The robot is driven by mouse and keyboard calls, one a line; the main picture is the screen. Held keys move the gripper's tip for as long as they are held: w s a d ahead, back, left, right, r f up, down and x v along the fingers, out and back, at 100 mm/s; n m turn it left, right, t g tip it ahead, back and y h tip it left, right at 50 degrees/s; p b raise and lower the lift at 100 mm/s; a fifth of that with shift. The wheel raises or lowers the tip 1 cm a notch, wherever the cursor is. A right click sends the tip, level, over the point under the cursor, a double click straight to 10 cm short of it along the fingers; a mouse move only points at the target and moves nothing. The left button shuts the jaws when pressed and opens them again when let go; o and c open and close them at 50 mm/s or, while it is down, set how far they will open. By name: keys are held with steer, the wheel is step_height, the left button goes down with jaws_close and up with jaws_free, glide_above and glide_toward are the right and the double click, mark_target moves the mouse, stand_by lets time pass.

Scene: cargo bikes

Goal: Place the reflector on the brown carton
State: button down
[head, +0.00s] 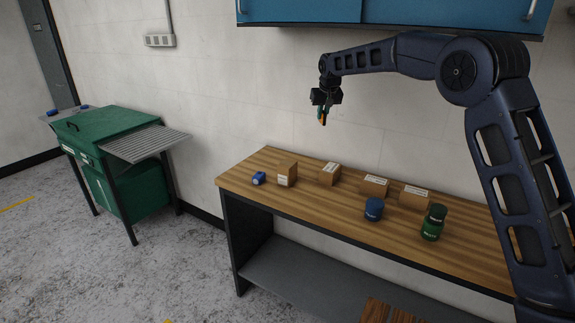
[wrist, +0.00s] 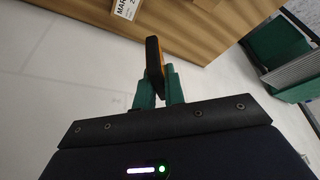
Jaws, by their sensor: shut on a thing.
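My gripper (head: 322,116) is up in the air over the back of the wooden workbench, near the wall. It is shut on the reflector (wrist: 155,58), a thin dark piece with an orange face that stands out between the green fingers in the wrist view. Several brown cartons with white labels stand on the bench below: a taller one (head: 287,174) at the left, then a carton (head: 329,174), another (head: 374,186) and one more (head: 414,197) to the right. I cannot tell which one the task means. The reflector touches none of them.
A small blue object (head: 258,178) lies left of the cartons on the workbench (head: 330,210). A blue jar (head: 374,209) and a dark green jar (head: 433,222) stand in front. A blue wall cabinet (head: 390,10) hangs above.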

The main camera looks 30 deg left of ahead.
step_height(320, 180, up, 2)
glide_above(287, 161)
steer(key=s+d, duration=0.1)
steer(key=d, duration=0.1)
steer(key=shift+n, duration=0.3)
steer(key=f, duration=1.9)
steer(key=shift+s+a+f, duration=0.2)
steer(key=shift+s+a, duration=0.15)
steer(key=shift+s, duration=0.05)
steer(key=c, duration=1.5)
jaws_free()
steer(key=shift+f, duration=0.15)
steer(key=v, duration=1.2)
steer(key=shift+w, duration=0.15)
